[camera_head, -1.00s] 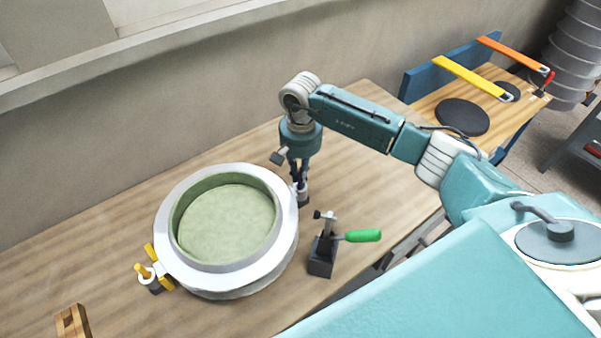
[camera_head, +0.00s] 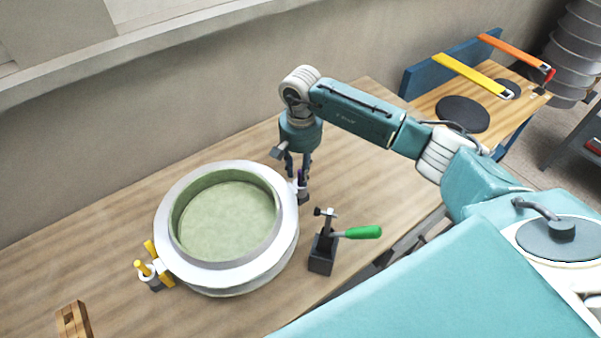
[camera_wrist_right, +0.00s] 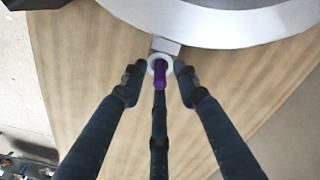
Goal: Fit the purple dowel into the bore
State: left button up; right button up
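The purple dowel (camera_wrist_right: 160,76) stands in the white-rimmed bore (camera_wrist_right: 153,60) on the side of the round mould (camera_head: 283,232). Its lower end is inside the ring and hidden; its top sticks out. In the head view the dowel (camera_head: 301,176) is a small dark purple tip above the bore's holder (camera_head: 303,194). My right gripper (camera_wrist_right: 158,82) is open around the dowel, with its dark fingers spread and clear gaps at left and right. The third finger reaches up behind the dowel in the wrist view; whether it touches cannot be told. My left gripper is out of view.
A green-handled clamp (camera_head: 322,252) stands right of the mould. A yellow peg fitting (camera_head: 148,274) is on the mould's left side. A wooden block (camera_head: 73,320) lies at the lower left. The wall closes off the back; the tabletop right of my gripper is clear.

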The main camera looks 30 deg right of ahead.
notch_tip(320, 180, up, 10)
jog(key=b, duration=0.3)
jog(key=shift+f+b, duration=0.15)
jog(key=shift+b, duration=0.15)
jog(key=shift+r, duration=0.6)
